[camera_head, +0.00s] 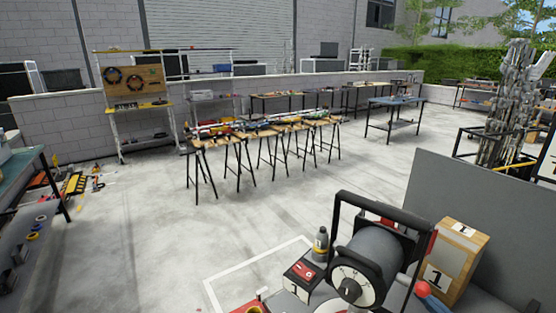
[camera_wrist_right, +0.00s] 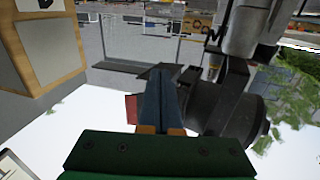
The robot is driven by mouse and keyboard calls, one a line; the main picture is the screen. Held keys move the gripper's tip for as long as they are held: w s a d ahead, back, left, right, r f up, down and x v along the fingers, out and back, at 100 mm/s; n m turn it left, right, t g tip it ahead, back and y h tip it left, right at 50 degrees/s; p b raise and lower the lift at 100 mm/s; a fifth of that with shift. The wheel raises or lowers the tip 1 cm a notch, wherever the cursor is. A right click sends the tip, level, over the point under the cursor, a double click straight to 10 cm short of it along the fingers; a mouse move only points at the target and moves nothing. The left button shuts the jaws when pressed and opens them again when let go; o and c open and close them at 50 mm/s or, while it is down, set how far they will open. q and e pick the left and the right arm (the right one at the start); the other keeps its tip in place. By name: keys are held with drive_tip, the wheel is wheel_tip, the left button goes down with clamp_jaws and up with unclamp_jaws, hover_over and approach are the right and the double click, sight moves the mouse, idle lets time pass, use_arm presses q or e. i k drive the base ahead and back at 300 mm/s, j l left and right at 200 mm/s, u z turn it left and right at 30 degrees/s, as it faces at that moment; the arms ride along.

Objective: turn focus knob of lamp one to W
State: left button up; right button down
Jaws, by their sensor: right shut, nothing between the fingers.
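Lamp one (camera_head: 372,252) stands at the lower right of the head view, a grey drum in a black yoke. Its front carries a pale round dial (camera_head: 352,283) with dark marks and a black central knob (camera_head: 350,291). The marks are too small to read, so I cannot tell the knob's setting. In the right wrist view, my right gripper (camera_wrist_right: 165,75) has its bluish fingers together with nothing between them. A dark round lamp part (camera_wrist_right: 240,113) is beside the fingers on the right; contact is unclear. My left gripper is in neither view.
A wooden box (camera_head: 460,262) marked 1 stands right of the lamp, before a grey panel (camera_head: 480,205). A small bottle (camera_head: 320,243) and a dark box (camera_head: 301,272) are on its left. Trestle tables (camera_head: 265,134) stand farther back. Open concrete floor lies between.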

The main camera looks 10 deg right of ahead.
sight(349, 290)
drive_tip(key=k+j, duration=0.3)
drive_tip(key=j, duration=0.2)
drive_tip(key=k+j, duration=0.65)
drive_tip(key=j, duration=0.3)
